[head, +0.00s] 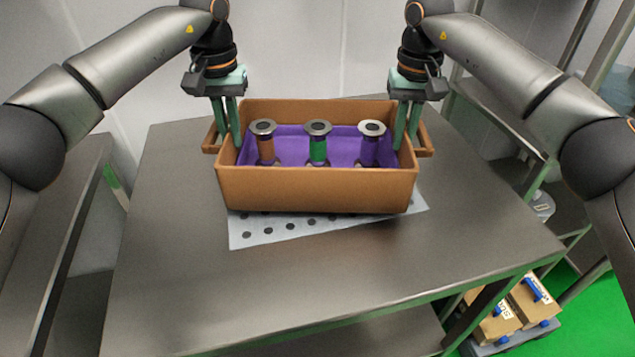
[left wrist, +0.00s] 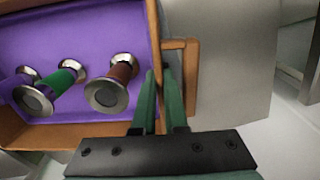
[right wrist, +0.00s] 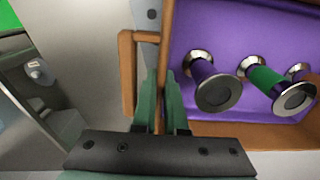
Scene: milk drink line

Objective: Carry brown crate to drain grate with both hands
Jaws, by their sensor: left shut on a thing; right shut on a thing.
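The brown crate (head: 316,190) is upright and roughly level in the head view, over the drain grate (head: 290,231), a pale plate with dark holes. The crate covers most of the grate; I cannot tell whether it touches it. My left gripper (head: 230,143) is shut on the crate's left end wall, one finger inside and one in the handle loop (left wrist: 191,85). My right gripper (head: 407,143) is shut on the right end wall in the same way, beside its handle loop (right wrist: 128,75).
Inside the purple-lined crate stand three flanged spools: brown (head: 266,148), green (head: 318,148) and purple (head: 370,148). The steel table (head: 400,265) is clear in front. A rack (head: 600,130) stands at the right. Boxes (head: 515,312) sit low at the right.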

